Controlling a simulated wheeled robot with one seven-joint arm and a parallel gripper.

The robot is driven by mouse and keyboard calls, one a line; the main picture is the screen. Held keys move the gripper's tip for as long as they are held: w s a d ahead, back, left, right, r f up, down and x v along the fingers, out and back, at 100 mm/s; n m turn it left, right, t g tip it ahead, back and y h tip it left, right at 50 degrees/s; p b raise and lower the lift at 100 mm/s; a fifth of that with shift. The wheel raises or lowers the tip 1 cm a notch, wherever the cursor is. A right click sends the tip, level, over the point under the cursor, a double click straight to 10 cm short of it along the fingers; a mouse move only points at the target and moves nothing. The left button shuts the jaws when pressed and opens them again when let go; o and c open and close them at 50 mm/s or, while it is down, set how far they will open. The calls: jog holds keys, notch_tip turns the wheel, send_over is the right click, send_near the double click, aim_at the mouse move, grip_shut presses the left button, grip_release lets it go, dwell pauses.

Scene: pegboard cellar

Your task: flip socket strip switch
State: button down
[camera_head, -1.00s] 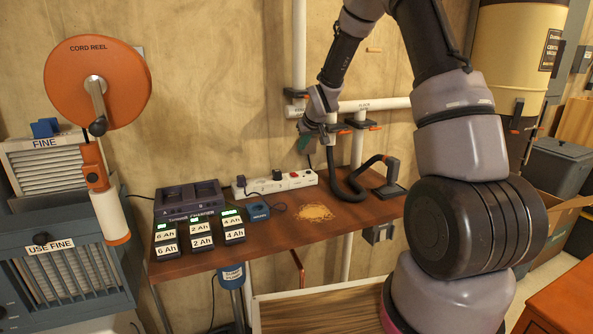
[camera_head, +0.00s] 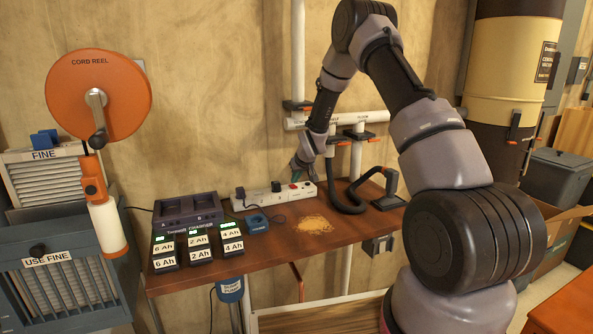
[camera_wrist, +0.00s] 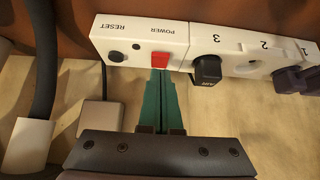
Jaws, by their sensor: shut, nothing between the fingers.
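The white socket strip (camera_head: 262,197) lies along the back of the wooden bench against the wall. In the wrist view the strip (camera_wrist: 185,42) shows a red switch (camera_wrist: 159,61) under the word POWER, a black RESET button (camera_wrist: 116,56) and numbered sockets, with black plugs in some. My gripper (camera_head: 295,175) is at the strip's right end in the head view. In the wrist view its green fingers (camera_wrist: 158,82) are shut and empty. Their tips are right at the edge of the red switch; I cannot tell whether they touch it.
A charger (camera_head: 186,210), labelled battery packs (camera_head: 198,245) and a blue coil (camera_head: 256,223) stand on the bench left of a sawdust pile (camera_head: 315,224). A black hose (camera_head: 345,200) and white pipes (camera_head: 350,124) are close to the right of my gripper.

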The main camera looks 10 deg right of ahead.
jog(key=shift+s+f, duration=0.1)
jog(key=shift+f, duration=0.45)
jog(key=shift+s+f, duration=0.15)
jog(key=shift+f, duration=0.25)
jog(key=shift+r, duration=0.8)
jog(key=shift+r, duration=0.2)
jog(key=v, duration=1.3)
jog(key=shift+s+f, duration=0.2)
jog(key=shift+f, duration=0.05)
